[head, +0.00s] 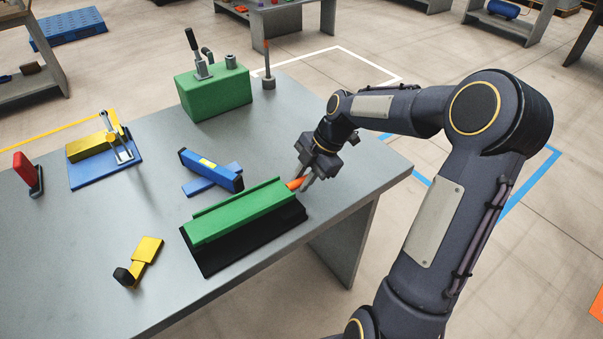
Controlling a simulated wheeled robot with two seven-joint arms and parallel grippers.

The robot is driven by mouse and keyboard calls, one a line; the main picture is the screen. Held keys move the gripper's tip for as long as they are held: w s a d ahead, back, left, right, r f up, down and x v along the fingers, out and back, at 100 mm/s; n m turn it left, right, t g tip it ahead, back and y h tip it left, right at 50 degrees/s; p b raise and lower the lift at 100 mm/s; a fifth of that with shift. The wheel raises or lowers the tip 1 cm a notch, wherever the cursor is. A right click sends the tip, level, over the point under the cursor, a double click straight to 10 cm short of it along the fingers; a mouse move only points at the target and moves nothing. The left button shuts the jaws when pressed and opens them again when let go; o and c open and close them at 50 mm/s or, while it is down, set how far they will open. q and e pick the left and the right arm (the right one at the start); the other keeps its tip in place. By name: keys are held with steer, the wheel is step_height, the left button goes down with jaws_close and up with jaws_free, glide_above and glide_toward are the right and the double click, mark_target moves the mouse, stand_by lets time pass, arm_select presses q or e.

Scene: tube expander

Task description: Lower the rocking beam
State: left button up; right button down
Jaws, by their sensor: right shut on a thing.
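A long green beam (240,213) lies over a black base (255,243) near the table's front right edge; it looks like the rocking beam. A short orange handle (295,184) sticks out at its right end. My right gripper (303,182) is at that end, its fingers shut on the orange handle. The fingers partly hide the handle. The beam looks close to its base; any gap under it is hard to judge. My left gripper is not in view.
Behind the beam lies a blue bar (211,170) across another blue piece. A yellow block with a black knob (146,250) lies front left. A clamp on a blue plate (123,148), a red-handled tool (27,171) and a green block with levers (214,92) stand farther back.

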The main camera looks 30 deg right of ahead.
steer(key=shift+s+f, duration=0.15)
steer(key=shift+f, duration=0.1)
steer(key=c, duration=1.3)
jaws_free()
steer(key=shift+r, duration=0.1)
steer(key=v, duration=0.7)
steer(key=shift+d+r, duration=0.2)
steer(key=shift+r, duration=0.1)
